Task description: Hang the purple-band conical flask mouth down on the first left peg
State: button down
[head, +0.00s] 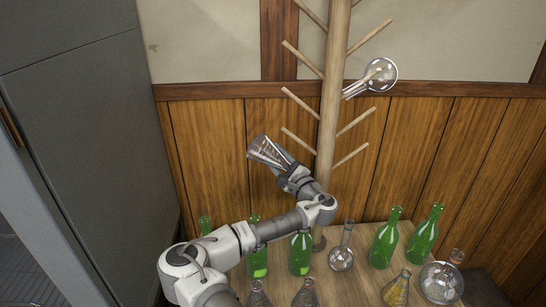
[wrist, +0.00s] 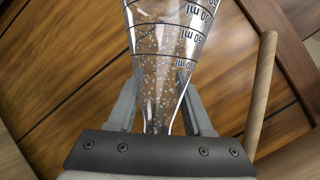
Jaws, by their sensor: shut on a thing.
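My gripper (head: 284,172) is shut on the neck of a clear conical flask (head: 264,149), left of the wooden peg stand (head: 330,110). The flask is tilted, its wide base up and to the left, its neck down in my gripper. In the wrist view the flask (wrist: 168,35) shows dark graduation marks, its neck between my fingers (wrist: 157,95); no purple band can be made out. The lowest left peg in view (head: 298,140) is bare, just right of the flask and apart from it in the picture. A peg (wrist: 262,90) also shows right of the flask in the wrist view.
A round flask (head: 380,74) hangs on an upper right peg. The table (head: 345,290) below holds several green bottles (head: 384,243), round flasks (head: 342,259) and conical flasks (head: 396,290). A wood-panelled wall (head: 215,150) stands behind; a grey cabinet (head: 90,120) is at left.

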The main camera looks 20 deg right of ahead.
aim_at(287, 165)
jog(key=shift+s+d+f+b, duration=0.2)
jog(key=shift+d+f+b, duration=0.55)
jog(key=shift+d+f, duration=0.25)
jog(key=shift+d+f+b, duration=0.15)
jog(key=shift+d+b, duration=0.2)
jog(key=shift+b, duration=0.05)
dwell(0.8)
jog(key=shift+s+d+f+b, duration=0.15)
jog(key=shift+d+f+b, duration=0.2)
jog(key=shift+d+f, duration=0.1)
jog(key=shift+s+d+f, duration=0.1)
jog(key=shift+d+f, duration=0.4)
jog(key=shift+d, duration=0.15)
jog(key=shift+f, duration=0.1)
jog(key=shift+c, duration=1.1)
grip_release()
jog(key=shift+s+d, duration=0.1)
jog(key=shift+s, duration=0.05)
